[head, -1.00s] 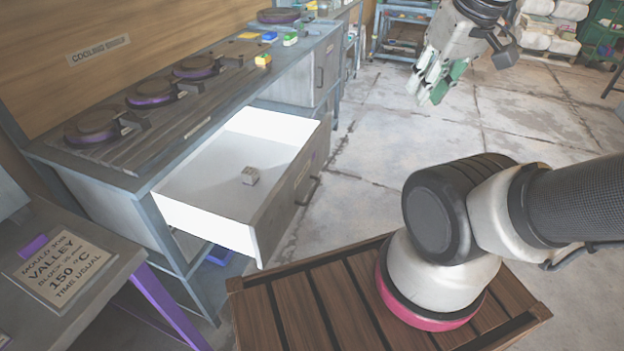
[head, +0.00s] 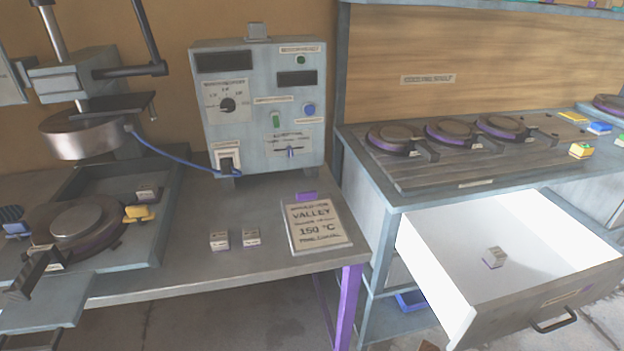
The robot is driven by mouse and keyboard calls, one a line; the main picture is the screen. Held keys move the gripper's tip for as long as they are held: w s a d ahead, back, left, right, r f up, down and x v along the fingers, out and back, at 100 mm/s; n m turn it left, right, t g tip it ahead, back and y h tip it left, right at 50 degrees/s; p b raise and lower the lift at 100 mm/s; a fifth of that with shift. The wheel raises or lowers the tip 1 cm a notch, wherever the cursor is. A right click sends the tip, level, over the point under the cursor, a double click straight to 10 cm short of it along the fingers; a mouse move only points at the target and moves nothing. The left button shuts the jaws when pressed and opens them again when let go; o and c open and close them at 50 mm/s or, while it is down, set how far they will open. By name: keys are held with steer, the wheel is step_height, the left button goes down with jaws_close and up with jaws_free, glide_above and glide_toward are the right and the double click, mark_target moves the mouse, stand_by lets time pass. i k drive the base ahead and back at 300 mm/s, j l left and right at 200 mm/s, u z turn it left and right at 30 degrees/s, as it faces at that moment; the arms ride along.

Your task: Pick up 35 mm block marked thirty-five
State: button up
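One small grey-white block (head: 493,257) lies in the open white drawer (head: 436,265). Two more small blocks, a left one (head: 219,240) and a right one (head: 251,236), sit side by side on the grey table, left of the sign card. Another small block (head: 147,193) is at the back right of the press bed on the left. Their markings are too small to read, so I cannot tell which is marked thirty-five. My gripper is not in view now.
The press (head: 85,130) stands at the left, with a control box (head: 262,110) beside it. A sign card (head: 318,224) lies near the table's right end. The cooling bench (head: 400,183) carries several round moulds. The open drawer juts out below it.

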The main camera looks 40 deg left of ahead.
mark_target(146, 191)
steer(key=u, duration=2.4)
steer(key=i+j, duration=0.8)
